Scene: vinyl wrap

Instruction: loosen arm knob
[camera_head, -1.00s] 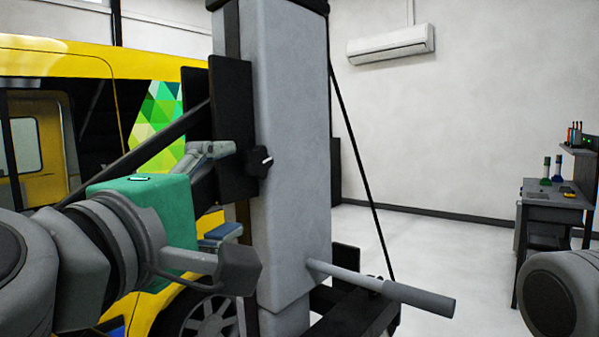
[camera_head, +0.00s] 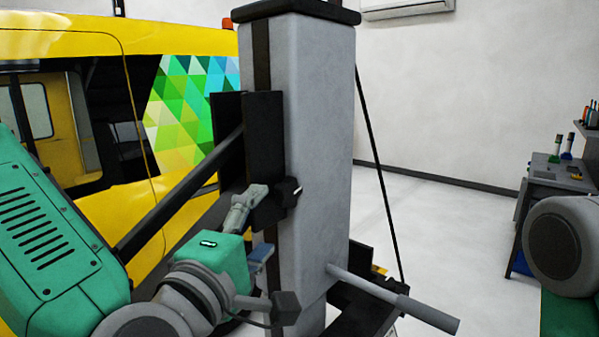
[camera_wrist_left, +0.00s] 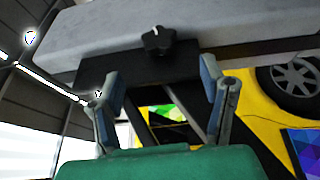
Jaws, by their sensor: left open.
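The black arm knob (camera_head: 289,191) with a white mark sits on a black bracket (camera_head: 265,150) on the side of the grey column (camera_head: 318,150). The knob also shows in the left wrist view (camera_wrist_left: 158,41), beyond the fingertips and near the middle. My left gripper (camera_head: 254,200) is just left of the knob in the head view, apparently close to the bracket. In the left wrist view, its two fingers (camera_wrist_left: 163,80) are spread apart with nothing between them, and the knob lies ahead of the gap. My right gripper is out of view; only part of my right arm shows.
A black diagonal bar (camera_head: 180,195) runs from the bracket to lower left. A grey handle (camera_head: 395,300) sticks out low from the column. A yellow van (camera_head: 60,50) stands behind. A workbench (camera_head: 545,185) is at right, with open floor (camera_head: 450,230) between.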

